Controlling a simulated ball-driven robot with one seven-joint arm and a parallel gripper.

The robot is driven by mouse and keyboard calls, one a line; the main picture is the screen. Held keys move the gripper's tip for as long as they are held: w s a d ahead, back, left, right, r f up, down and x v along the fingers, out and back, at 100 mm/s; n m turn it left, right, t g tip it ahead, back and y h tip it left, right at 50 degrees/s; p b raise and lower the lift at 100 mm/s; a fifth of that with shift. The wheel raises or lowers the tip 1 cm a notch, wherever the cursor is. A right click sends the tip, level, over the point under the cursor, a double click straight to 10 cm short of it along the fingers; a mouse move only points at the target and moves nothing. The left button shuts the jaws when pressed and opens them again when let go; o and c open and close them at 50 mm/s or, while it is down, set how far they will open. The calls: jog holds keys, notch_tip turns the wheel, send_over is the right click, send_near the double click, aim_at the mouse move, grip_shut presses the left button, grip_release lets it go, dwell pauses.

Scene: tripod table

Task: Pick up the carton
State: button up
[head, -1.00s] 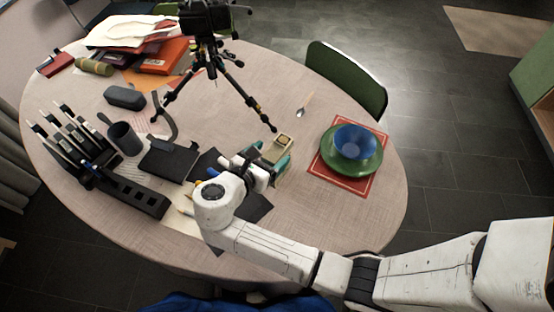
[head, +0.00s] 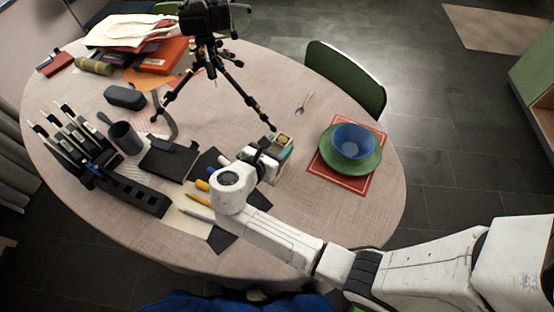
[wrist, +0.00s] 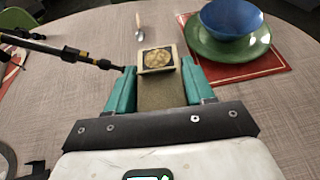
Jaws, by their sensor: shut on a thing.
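The carton (wrist: 158,58) is a small tan box with a round gold picture on its top. In the wrist view it sits between the two teal fingers of my gripper (wrist: 158,80), which is shut on its sides. In the head view the carton (head: 283,140) shows just beyond my gripper (head: 276,151), right of the tripod's near foot. Its lower part is hidden by the fingers and wrist. I cannot tell whether its base touches the table.
A black tripod (head: 212,62) with a camera stands left of the carton, one foot close by. A red mat (head: 327,178) with a green plate (head: 372,163) and blue bowl (head: 354,140) lies to the right. A spoon (head: 303,105) lies beyond. Pens, papers and a black rack (head: 135,190) crowd the left.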

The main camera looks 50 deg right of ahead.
grip_shut()
jog(key=shift+r, duration=0.1)
dwell(0.3)
